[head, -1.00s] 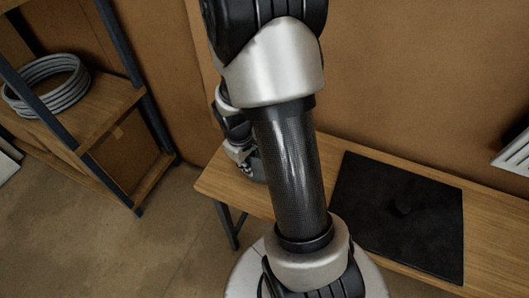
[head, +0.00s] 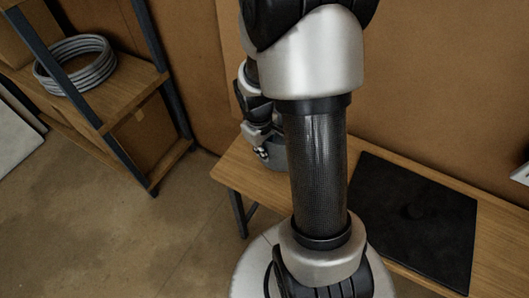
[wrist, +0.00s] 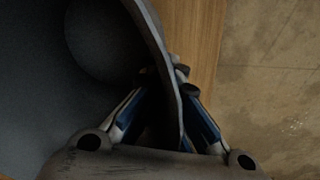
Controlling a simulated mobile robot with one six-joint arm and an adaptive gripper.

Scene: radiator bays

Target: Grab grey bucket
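The grey bucket (head: 281,154) stands on the wooden bench near its left end, partly hidden behind my arm in the head view. In the wrist view the bucket (wrist: 60,95) fills the left side, and I look into its hollow inside. My gripper (wrist: 168,76) has one finger inside the bucket and one outside, with the wall between them. The fingertips appear closed against the wall near the rim. In the head view my gripper (head: 262,150) is small and partly hidden at the bucket.
The wooden bench (head: 238,172) carries a flat black mat (head: 415,220) to the right of my arm. A shelf unit (head: 120,95) with a coiled grey hose (head: 75,66) stands at the left. The floor (head: 110,230) between shelf and bench is clear.

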